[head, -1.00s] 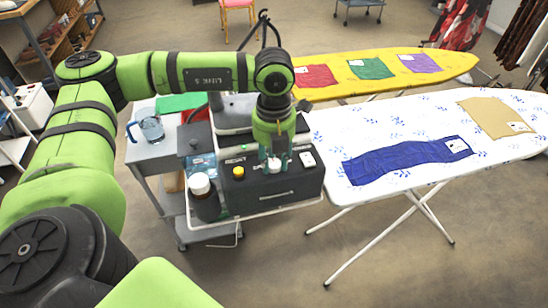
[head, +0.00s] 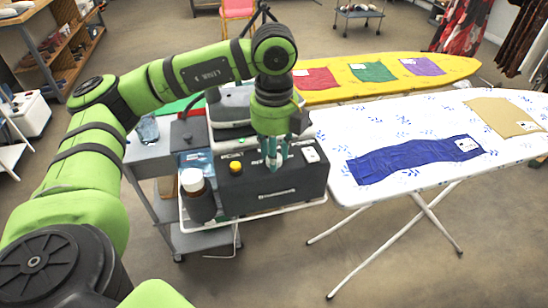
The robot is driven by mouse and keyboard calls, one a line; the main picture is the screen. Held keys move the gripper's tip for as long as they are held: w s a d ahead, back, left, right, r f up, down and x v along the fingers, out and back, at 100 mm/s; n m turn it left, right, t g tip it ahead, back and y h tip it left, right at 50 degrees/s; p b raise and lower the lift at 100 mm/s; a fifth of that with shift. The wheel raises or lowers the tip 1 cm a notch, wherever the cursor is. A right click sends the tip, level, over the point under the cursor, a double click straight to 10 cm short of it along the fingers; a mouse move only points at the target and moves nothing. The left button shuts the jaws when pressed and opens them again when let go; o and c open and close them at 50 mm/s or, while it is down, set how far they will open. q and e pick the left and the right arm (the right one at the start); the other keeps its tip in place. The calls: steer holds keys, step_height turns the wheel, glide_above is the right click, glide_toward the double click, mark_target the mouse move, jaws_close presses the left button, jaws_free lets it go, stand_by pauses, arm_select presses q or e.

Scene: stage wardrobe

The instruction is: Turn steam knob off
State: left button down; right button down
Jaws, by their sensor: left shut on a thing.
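The steam unit is a dark box (head: 290,190) on a grey cart, with controls along its top. My left gripper (head: 273,164) points straight down at the box, its teal fingers shut on the steam knob. The knob is small and mostly hidden behind the fingers, so its turn angle cannot be told. A yellow button (head: 236,167) sits left of the gripper, and a white switch plate (head: 311,155) sits right of it. My right gripper is out of view.
A dark bottle with a white cap (head: 192,181) stands left of the box. A clear jug (head: 148,128) stands on the cart (head: 150,153). A white ironing board (head: 335,140) with a blue cloth (head: 415,160) is close on the right; a yellow board (head: 340,92) lies behind.

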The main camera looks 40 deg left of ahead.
arm_select(q)
steer(key=n, duration=0.2)
steer(key=n+b, duration=0.1)
steer(key=n, duration=0.1)
steer(key=shift+s+d+f+n, duration=0.1)
steer(key=shift+f+n, duration=0.05)
steer(key=shift+n, duration=0.25)
stand_by(0.4)
steer(key=c, duration=0.9)
jaws_free()
steer(key=shift+n, duration=0.3)
step_height(320, 180, up, 12)
